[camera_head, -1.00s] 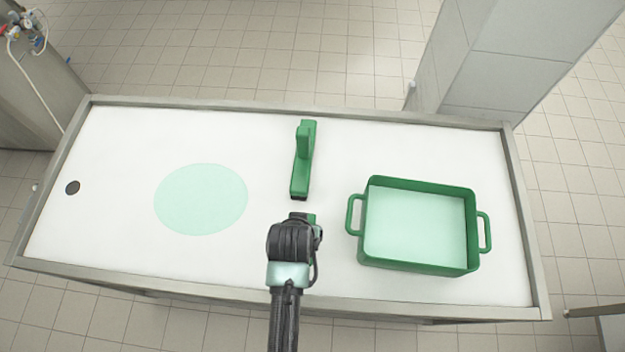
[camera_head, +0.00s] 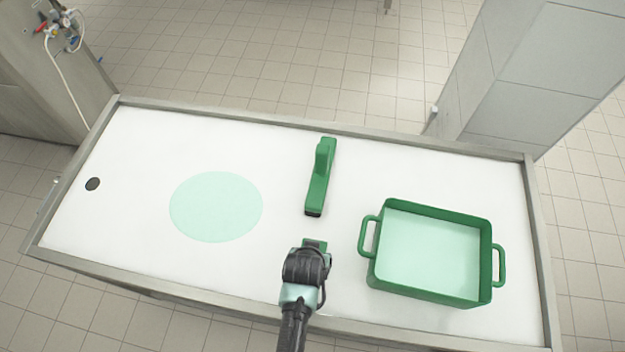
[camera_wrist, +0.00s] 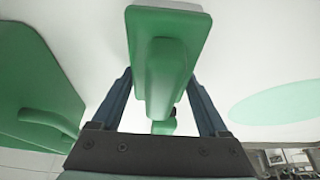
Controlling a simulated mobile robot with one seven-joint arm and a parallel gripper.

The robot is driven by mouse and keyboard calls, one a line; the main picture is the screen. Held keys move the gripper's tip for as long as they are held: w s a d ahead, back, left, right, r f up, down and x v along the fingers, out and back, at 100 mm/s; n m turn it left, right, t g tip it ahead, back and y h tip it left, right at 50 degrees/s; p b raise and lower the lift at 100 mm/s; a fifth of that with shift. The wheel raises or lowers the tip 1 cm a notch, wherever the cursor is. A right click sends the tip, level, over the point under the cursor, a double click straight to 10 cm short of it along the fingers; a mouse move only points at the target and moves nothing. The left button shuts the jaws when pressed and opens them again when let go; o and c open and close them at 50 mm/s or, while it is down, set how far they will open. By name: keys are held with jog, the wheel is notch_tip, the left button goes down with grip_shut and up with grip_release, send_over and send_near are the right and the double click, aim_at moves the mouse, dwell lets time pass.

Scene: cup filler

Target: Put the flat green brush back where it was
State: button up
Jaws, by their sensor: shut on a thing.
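A green brush (camera_wrist: 195,25) with a flat plate and a raised grip is between my gripper's fingers (camera_wrist: 165,105) in the wrist view. My gripper (camera_head: 308,262) is shut on it. In the head view only the far end of this brush (camera_head: 314,244) shows; my gripper hides the rest. I cannot tell whether it touches the table. A second green brush (camera_head: 318,190), with a tall upright grip, lies on the white table just beyond my gripper, apart from the held one.
A green tray with two handles (camera_head: 430,291) stands to the right of my gripper. A flat pale green disc (camera_head: 216,207) is to the left. A small dark round spot (camera_head: 92,184) is at the far left. A raised grey rim (camera_head: 400,145) borders the table.

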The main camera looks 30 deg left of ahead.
jog(key=o, duration=1.2)
jog(key=shift+r, duration=0.35)
jog(key=v, duration=1.1)
jog(key=shift+s+d+r+p, duration=0.1)
jog(key=shift+s+r+p, duration=0.15)
jog(key=shift+p, duration=0.15)
